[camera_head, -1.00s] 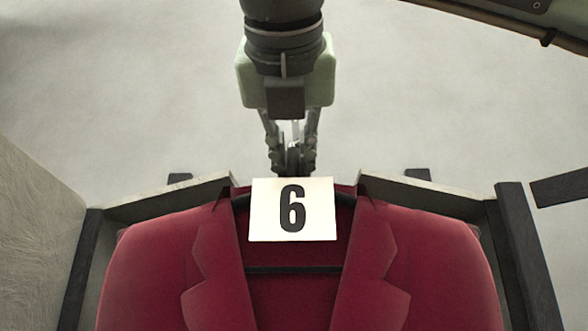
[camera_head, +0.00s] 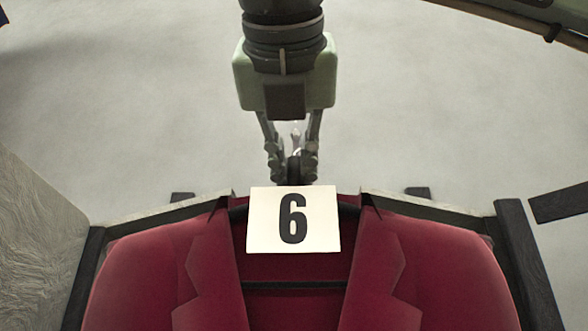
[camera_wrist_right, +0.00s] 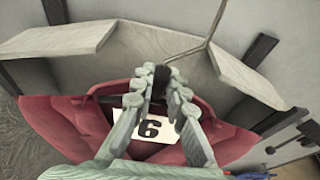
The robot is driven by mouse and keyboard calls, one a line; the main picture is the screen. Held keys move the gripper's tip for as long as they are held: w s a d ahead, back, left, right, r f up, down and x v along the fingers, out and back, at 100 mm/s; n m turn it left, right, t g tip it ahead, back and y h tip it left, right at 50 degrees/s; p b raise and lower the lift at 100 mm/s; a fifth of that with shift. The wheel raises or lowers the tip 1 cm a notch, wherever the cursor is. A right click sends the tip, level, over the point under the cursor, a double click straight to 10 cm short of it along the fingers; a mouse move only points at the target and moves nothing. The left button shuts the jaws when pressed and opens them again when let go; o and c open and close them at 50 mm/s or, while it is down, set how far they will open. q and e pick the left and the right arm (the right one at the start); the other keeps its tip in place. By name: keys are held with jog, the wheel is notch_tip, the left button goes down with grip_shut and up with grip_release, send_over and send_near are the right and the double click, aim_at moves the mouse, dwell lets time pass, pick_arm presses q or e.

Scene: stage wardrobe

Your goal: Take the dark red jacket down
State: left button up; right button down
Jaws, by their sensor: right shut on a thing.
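The dark red jacket (camera_head: 430,270) hangs upright in front of me, with its lapels and both shoulders in view and its lower part out of frame. A white card with a black 6 (camera_head: 293,220) covers its collar area. A dark hanger (camera_head: 348,211) shows at the neck. My right gripper (camera_head: 293,175) is just above the card, its fingers closed together on the hanger's top. In the right wrist view the fingers (camera_wrist_right: 150,80) close around a dark piece above the jacket (camera_wrist_right: 65,120). The exact contact is partly hidden. My left gripper is not in view.
Pale boards with dark posts (camera_head: 522,255) stand behind the shoulders on both sides. A grey textured panel (camera_head: 35,220) is close on the left. A thin forked rod (camera_wrist_right: 190,50) shows in the right wrist view. Pale open floor lies beyond.

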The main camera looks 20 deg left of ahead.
jog(key=shift+s+d, duration=0.15)
jog(key=shift+s, duration=0.35)
jog(key=s+d+b, duration=0.4)
jog(key=s, duration=1)
jog(key=shift+s, duration=0.15)
